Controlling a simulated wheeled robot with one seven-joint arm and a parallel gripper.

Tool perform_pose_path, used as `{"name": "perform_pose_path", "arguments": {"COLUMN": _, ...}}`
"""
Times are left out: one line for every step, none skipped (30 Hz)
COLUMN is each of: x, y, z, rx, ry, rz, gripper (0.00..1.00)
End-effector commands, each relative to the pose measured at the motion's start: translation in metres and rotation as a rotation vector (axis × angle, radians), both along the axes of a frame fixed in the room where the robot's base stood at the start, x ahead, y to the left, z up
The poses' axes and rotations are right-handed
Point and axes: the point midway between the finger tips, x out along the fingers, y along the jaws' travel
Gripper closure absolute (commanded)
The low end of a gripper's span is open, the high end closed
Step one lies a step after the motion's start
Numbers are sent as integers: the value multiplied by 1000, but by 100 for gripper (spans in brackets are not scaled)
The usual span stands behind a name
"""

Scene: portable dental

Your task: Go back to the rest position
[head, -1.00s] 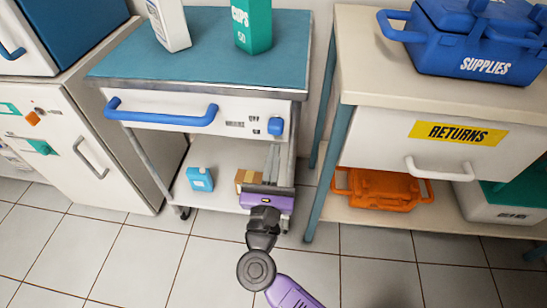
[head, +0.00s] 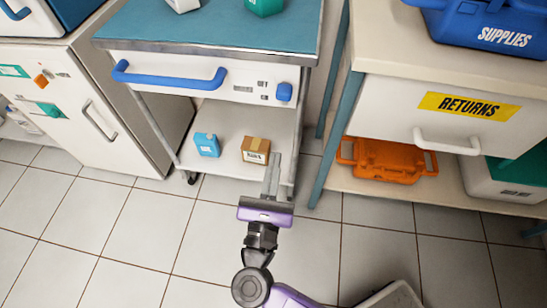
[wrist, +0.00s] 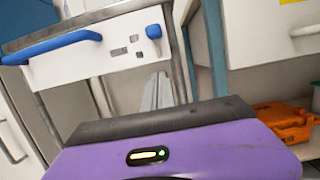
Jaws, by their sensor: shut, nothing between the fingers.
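My gripper (head: 272,172) shows in the head view low in front of the teal-topped cart, its grey fingers pointing away from me. The fingers are together with nothing between them. In the wrist view the finger tips (wrist: 157,92) rise above the purple gripper body, in front of the cart's lower space. The gripper touches nothing that I can see.
The RETURNS table (head: 400,85) at right holds an orange case (head: 385,160) below. Tiled floor (head: 130,235) in front is clear.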

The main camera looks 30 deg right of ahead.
Motion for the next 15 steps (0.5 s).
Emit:
{"name": "perform_pose_path", "arguments": {"x": 0, "y": 0, "z": 0, "rx": 0, "ry": 0, "rz": 0, "gripper": 100}}
{"name": "perform_pose_path", "arguments": {"x": 0, "y": 0, "z": 0, "rx": 0, "ry": 0, "rz": 0, "gripper": 100}}
{"name": "perform_pose_path", "arguments": {"x": 0, "y": 0, "z": 0, "rx": 0, "ry": 0, "rz": 0, "gripper": 100}}
{"name": "perform_pose_path", "arguments": {"x": 0, "y": 0, "z": 0, "rx": 0, "ry": 0, "rz": 0, "gripper": 100}}
{"name": "perform_pose_path", "arguments": {"x": 0, "y": 0, "z": 0, "rx": 0, "ry": 0, "rz": 0, "gripper": 100}}
{"name": "perform_pose_path", "arguments": {"x": 0, "y": 0, "z": 0, "rx": 0, "ry": 0, "rz": 0, "gripper": 100}}
{"name": "perform_pose_path", "arguments": {"x": 0, "y": 0, "z": 0, "rx": 0, "ry": 0, "rz": 0, "gripper": 100}}
{"name": "perform_pose_path", "arguments": {"x": 0, "y": 0, "z": 0, "rx": -2, "ry": 2, "rz": -1, "gripper": 100}}
{"name": "perform_pose_path", "arguments": {"x": 0, "y": 0, "z": 0, "rx": -9, "ry": 7, "rz": -3, "gripper": 100}}
{"name": "perform_pose_path", "arguments": {"x": 1, "y": 0, "z": 0, "rx": -20, "ry": 15, "rz": -4, "gripper": 100}}
{"name": "perform_pose_path", "arguments": {"x": 2, "y": 1, "z": 0, "rx": -37, "ry": 28, "rz": -3, "gripper": 100}}
{"name": "perform_pose_path", "arguments": {"x": 3, "y": 5, "z": 1, "rx": -73, "ry": 49, "rz": 2, "gripper": 100}}
{"name": "perform_pose_path", "arguments": {"x": 5, "y": 8, "z": 3, "rx": -113, "ry": 66, "rz": 8, "gripper": 100}}
{"name": "perform_pose_path", "arguments": {"x": 8, "y": 13, "z": 7, "rx": -160, "ry": 80, "rz": 19, "gripper": 100}}
{"name": "perform_pose_path", "arguments": {"x": 11, "y": 21, "z": 18, "rx": -237, "ry": 93, "rz": 30, "gripper": 100}}
